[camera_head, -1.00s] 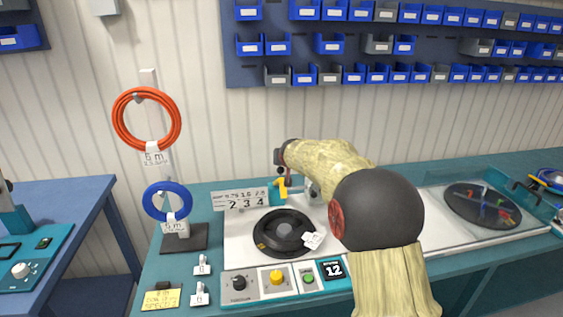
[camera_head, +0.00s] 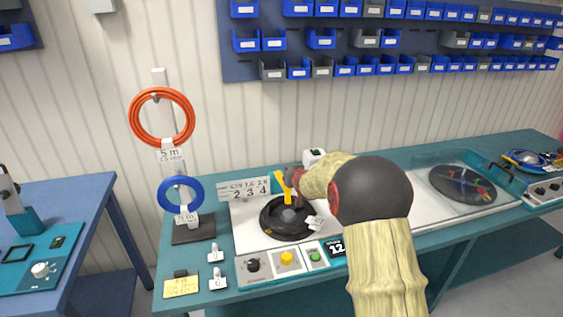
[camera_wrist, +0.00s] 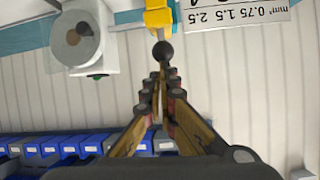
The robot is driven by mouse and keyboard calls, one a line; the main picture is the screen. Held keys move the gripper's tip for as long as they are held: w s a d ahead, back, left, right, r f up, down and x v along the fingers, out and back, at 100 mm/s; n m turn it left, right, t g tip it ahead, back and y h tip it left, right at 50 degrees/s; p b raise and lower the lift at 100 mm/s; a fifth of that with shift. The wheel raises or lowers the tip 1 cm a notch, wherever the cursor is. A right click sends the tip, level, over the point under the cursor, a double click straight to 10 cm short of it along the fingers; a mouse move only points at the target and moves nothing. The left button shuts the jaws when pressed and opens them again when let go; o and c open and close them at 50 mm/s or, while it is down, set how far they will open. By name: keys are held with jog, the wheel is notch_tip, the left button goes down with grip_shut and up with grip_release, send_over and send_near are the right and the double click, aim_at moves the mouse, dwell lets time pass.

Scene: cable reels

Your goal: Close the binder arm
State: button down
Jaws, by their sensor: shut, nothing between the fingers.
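The binder arm is a yellow lever (camera_head: 283,186) behind the black reel on the white-topped unit. In the head view it leans at a slant, partly hidden by my gripper. In the wrist view the yellow part (camera_wrist: 158,18) is at the top, with a black ball knob (camera_wrist: 162,50) at its end. My gripper (camera_wrist: 158,78) is shut and empty, its fingertips just below the knob in that picture; I cannot tell if they touch it. In the head view my gripper (camera_head: 294,180) is beside the lever. The black reel (camera_head: 287,222) carries a white tag.
A control panel (camera_head: 288,262) with knobs is in front of the reel. A number sign (camera_head: 243,189) stands behind left. A stand holds orange (camera_head: 162,92) and blue (camera_head: 180,182) coils. A white housing (camera_wrist: 84,38) is close to my gripper in the wrist view. Blue bins line the wall.

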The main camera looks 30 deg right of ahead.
notch_tip(320, 180, down, 6)
jog(key=s+b, duration=0.2)
jog(key=shift+s+a+r+b, duration=0.15)
jog(key=shift+s+r+b, duration=0.05)
jog(key=shift+s+b, duration=0.1)
dwell(0.5)
